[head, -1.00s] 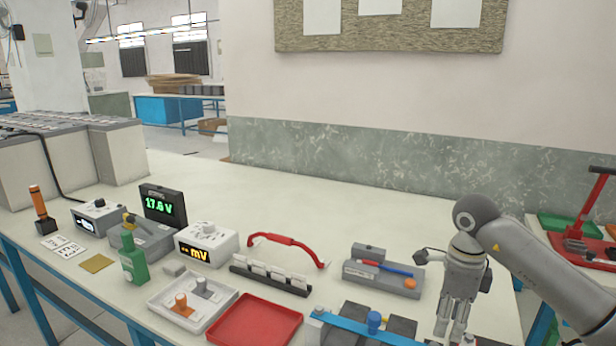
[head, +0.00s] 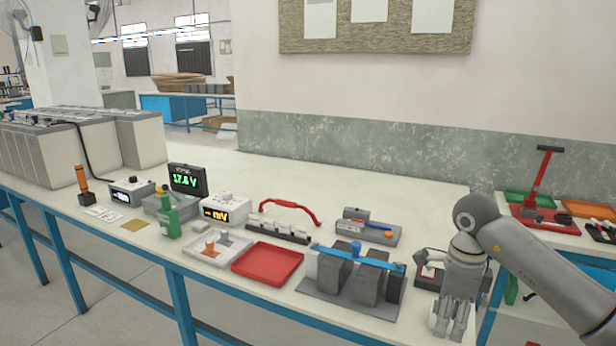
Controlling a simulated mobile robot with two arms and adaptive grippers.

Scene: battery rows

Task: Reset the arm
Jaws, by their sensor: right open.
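My right gripper (head: 452,320) hangs at the lower right in the head view, fingers pointing down and apart. It is empty and shows in front of the table's right end. Part of a small device with a red part (head: 430,276) shows just behind it, mostly hidden. My left gripper is not in view.
The white table (head: 330,185) holds a red tray (head: 268,264), a white tray (head: 215,252), two dark batteries with a blue strap (head: 360,258) on a grey mat, a voltage display (head: 187,180) and a green bottle (head: 169,218). The table's back is clear.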

